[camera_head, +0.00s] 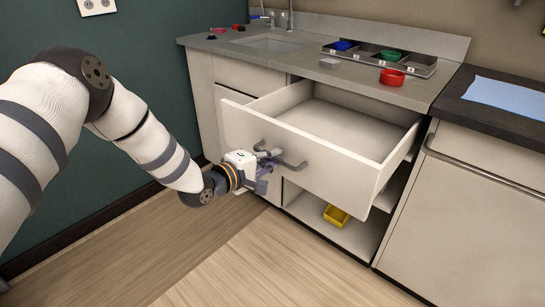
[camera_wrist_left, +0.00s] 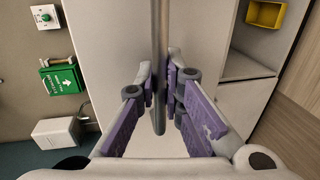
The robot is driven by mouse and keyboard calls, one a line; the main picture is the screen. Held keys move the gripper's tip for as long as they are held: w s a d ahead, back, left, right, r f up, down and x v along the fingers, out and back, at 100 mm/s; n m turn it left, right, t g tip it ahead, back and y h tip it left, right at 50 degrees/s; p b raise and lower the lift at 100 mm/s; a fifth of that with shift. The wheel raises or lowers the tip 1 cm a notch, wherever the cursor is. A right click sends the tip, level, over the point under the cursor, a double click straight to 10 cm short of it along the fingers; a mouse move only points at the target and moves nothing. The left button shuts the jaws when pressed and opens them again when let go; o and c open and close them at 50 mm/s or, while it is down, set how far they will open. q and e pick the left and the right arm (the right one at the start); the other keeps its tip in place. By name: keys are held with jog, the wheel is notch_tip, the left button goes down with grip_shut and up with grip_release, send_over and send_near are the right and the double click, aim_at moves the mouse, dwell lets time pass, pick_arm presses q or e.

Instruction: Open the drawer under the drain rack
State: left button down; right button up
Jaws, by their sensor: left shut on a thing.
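The drawer (camera_head: 320,143) is pulled well out from the counter cabinet, and its inside looks empty. Its grey bar handle (camera_head: 289,160) runs across the front panel. My left gripper (camera_head: 266,164) is shut on this handle near its left end. In the left wrist view the handle (camera_wrist_left: 160,60) passes between the two purple-sided fingers (camera_wrist_left: 160,92). The drain rack (camera_head: 385,59) looks to be the tray set in the counter above the drawer, with a blue and a green bowl in it. My right gripper is out of view.
A red bowl (camera_head: 392,77) and a grey block (camera_head: 330,63) stand on the counter (camera_head: 290,57). A yellow bin (camera_head: 336,215) sits on the open shelf below the drawer. A closed cabinet front (camera_head: 465,210) is at the right. The wooden floor in front is clear.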

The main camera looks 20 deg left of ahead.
pick_arm(q)
jog(key=c, duration=1.7)
grip_release()
jog(key=v, duration=1.2)
